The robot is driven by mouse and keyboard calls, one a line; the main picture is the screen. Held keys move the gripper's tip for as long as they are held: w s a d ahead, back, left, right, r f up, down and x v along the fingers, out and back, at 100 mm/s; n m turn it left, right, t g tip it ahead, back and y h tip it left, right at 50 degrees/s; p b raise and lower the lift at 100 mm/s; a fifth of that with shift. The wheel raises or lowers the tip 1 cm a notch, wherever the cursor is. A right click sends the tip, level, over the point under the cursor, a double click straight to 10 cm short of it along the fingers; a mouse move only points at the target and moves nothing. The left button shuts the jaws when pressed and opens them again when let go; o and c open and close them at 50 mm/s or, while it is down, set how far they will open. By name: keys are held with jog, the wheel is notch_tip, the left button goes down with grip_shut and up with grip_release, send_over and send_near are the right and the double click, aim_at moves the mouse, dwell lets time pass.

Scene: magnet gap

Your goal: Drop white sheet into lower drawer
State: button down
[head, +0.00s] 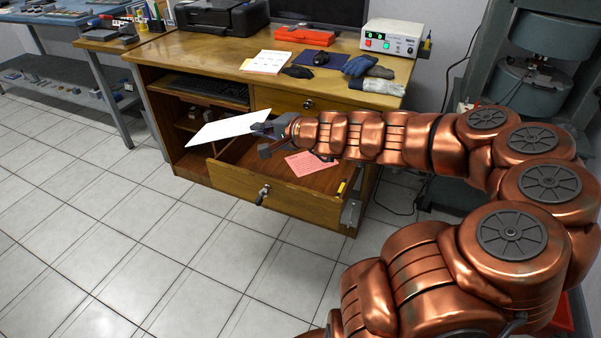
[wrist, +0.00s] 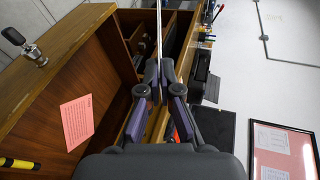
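The white sheet (head: 228,128) is in my gripper (head: 266,139), held up and tilted over the left part of the open lower drawer (head: 300,203). In the wrist view the fingers of my gripper (wrist: 159,72) are closed on the sheet (wrist: 159,35), which shows edge-on as a thin line. The lower drawer is pulled out and also shows in the wrist view (wrist: 75,38). A pink sheet (head: 306,164) lies inside it, also in the wrist view (wrist: 77,121). A yellow and black item (head: 342,188) lies near the drawer's right side.
The desk top (head: 200,48) above holds papers (head: 266,61), gloves (head: 376,86), a red case (head: 305,36) and a white device (head: 393,38). The upper drawer (head: 290,100) is shut. An open shelf compartment is left of the drawers. The tiled floor in front is clear.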

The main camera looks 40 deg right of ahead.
jog(key=s+d+f+m+h+b, duration=0.3)
jog(key=s+d+f+h+b, duration=0.15)
jog(key=f+b, duration=0.25)
jog(key=w+d, duration=0.4)
jog(key=d, duration=0.5)
jog(key=w+d, duration=0.5)
jog(key=d, duration=0.3)
notch_tip(320, 180, down, 11)
jog(key=b, duration=0.5)
jog(key=shift+d+f+m+g, duration=0.15)
jog(key=shift+d+m+g, duration=0.25)
jog(key=shift+b, duration=0.3)
